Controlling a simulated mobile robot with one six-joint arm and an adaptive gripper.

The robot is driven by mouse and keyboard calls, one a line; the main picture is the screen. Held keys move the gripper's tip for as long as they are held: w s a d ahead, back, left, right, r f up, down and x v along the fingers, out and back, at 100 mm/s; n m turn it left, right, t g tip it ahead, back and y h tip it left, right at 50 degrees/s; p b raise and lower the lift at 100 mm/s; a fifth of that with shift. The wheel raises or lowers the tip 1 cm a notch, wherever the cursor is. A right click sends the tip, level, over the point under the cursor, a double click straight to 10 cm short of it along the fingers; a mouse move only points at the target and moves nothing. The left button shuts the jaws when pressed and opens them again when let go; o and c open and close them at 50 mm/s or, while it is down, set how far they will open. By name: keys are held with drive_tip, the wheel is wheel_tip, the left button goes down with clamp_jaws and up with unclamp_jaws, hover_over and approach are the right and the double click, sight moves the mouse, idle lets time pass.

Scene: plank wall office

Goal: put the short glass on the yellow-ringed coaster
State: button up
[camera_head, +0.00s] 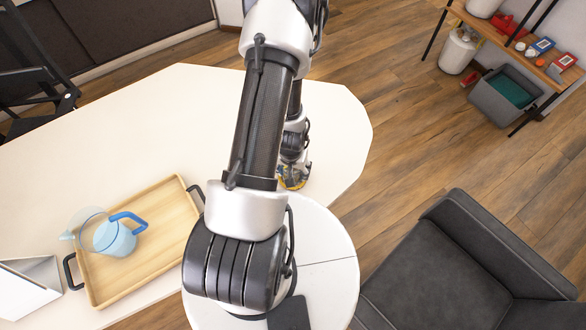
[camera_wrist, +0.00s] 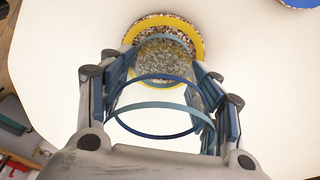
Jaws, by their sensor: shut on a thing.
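The short glass (camera_wrist: 153,96) is clear with blue bands and sits between the two fingers of my gripper (camera_wrist: 167,72) in the wrist view. My gripper is shut on it from both sides. The yellow-ringed coaster (camera_wrist: 160,20), with a speckled middle, lies on the pale table just past the fingertips. The far end of the glass overlaps the coaster in this view; I cannot tell whether they touch. In the head view my gripper (camera_head: 293,171) is largely hidden behind my arm, with a bit of the yellow ring (camera_head: 291,184) showing below it.
A blue-edged round piece (camera_wrist: 297,3) lies at the top right of the wrist view. In the head view, a wooden tray (camera_head: 158,262) holds a blue-handled pitcher (camera_head: 115,238) at the left. The table (camera_head: 150,120) is bare behind it. A dark armchair (camera_head: 440,270) stands at the right.

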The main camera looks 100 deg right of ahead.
drive_tip(key=shift+f, duration=0.15)
drive_tip(key=o, duration=1.2)
drive_tip(key=shift+o, duration=0.2)
wheel_tip(320, 180, up, 12)
drive_tip(key=a+p, duration=0.1)
drive_tip(key=p, duration=0.2)
drive_tip(key=shift+w+a, duration=0.35)
